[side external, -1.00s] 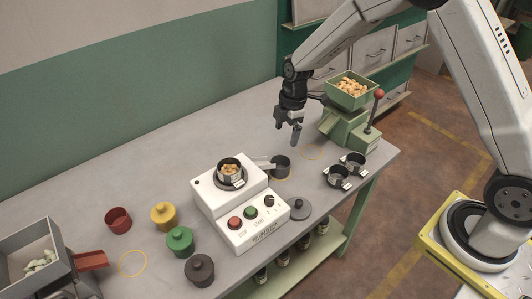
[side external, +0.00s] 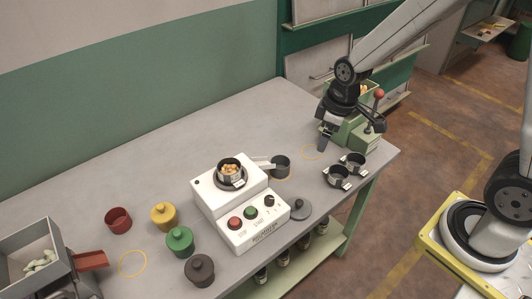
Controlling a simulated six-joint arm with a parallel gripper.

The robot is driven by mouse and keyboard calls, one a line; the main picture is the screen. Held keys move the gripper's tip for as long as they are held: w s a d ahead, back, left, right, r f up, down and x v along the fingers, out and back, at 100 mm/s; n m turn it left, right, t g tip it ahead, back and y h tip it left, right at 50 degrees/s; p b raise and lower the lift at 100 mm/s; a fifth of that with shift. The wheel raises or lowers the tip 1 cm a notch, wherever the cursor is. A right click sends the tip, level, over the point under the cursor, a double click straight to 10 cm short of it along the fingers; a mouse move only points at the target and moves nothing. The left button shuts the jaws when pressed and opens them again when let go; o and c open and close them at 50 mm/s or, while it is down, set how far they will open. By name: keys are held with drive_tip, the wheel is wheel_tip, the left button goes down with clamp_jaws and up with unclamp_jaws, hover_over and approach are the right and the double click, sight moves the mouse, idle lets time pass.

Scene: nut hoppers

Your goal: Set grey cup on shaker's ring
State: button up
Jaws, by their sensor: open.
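A dark grey open cup (side external: 281,166) stands upright at a yellow ring (side external: 283,179) on the bench, right of the white button machine (side external: 222,203). A pale arm-like part (side external: 260,162) reaches from the machine side to the cup. Another yellow ring (side external: 308,155) lies empty on the bench before the green hopper (side external: 368,138). I cannot tell which ring is the shaker's. My gripper (side external: 325,142) points down, open and empty, beside the hopper and behind the empty ring. It is apart from the grey cup, and it hides part of the hopper.
A dark cup of nuts (side external: 230,169) sits on the machine. Two dark cups (side external: 345,171) stand near the right edge. A grey lid (side external: 299,208) lies in front. Lidded pots, a red cup (side external: 118,220) and another hopper (side external: 35,257) are left. The rear bench is clear.

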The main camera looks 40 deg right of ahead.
drive_tip(key=s+r+m, duration=0.1)
drive_tip(key=s+m, duration=0.4)
drive_tip(key=s, duration=0.2)
drive_tip(key=shift+s+d+m+t, duration=0.25)
drive_tip(key=shift+s+m+t, duration=0.05)
drive_tip(key=shift+s+t, duration=0.1)
